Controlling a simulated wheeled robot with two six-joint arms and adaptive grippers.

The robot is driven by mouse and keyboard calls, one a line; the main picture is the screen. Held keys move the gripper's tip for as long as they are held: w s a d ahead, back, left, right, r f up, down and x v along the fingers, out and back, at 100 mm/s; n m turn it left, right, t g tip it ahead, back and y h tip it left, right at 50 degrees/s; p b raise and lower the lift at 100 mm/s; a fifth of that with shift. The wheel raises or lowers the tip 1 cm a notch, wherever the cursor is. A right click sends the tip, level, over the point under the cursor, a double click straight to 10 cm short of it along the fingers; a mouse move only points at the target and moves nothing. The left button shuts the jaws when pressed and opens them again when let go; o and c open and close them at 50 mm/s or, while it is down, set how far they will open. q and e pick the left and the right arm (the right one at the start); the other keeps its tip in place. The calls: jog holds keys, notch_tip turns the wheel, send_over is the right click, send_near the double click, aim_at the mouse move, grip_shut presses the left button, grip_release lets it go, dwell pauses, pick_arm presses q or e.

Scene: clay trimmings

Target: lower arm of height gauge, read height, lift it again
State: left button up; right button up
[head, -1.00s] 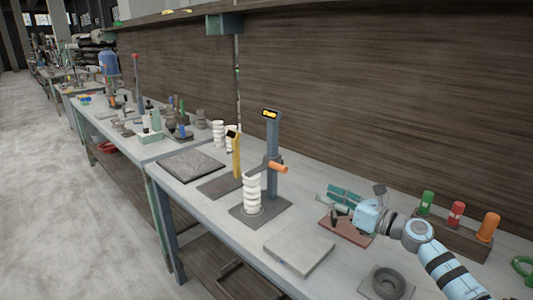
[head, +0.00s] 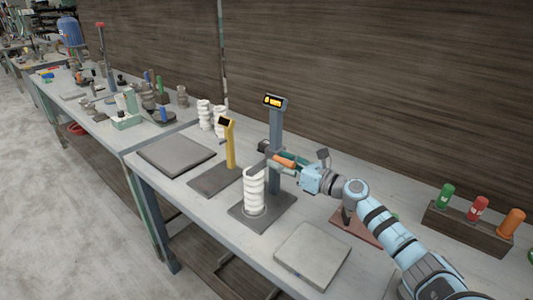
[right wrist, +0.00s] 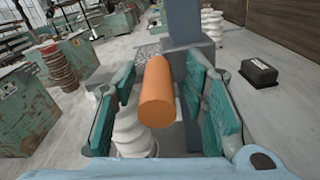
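The height gauge has a blue-grey column (head: 275,140) with a lit display (head: 275,101) on top and a dark base plate (head: 280,205). Its arm carries an orange handle (head: 284,161), which also shows in the right wrist view (right wrist: 158,95). A white ribbed cylinder (head: 254,190) stands upright on the base under the arm. The arm looks at or just above its top; any gap is too small to tell. My right gripper (head: 292,164) is at the handle. Its teal finger pads are apart on either side of the handle, with gaps visible. My left gripper is out of view.
A yellow gauge (head: 229,145) stands on a dark plate left of the height gauge, with white ribbed pieces (head: 204,114) behind. A grey slab (head: 311,254) lies in front. A rack (head: 467,226) with green, red and orange cylinders stands at the right.

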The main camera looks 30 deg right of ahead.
jog(key=shift+a+r, duration=0.1)
jog(key=shift+s+r, duration=0.2)
jog(key=shift+s, duration=0.2)
jog(key=shift+s+d, duration=0.15)
jog(key=shift+d, duration=0.05)
jog(key=shift+c, duration=1)
grip_shut()
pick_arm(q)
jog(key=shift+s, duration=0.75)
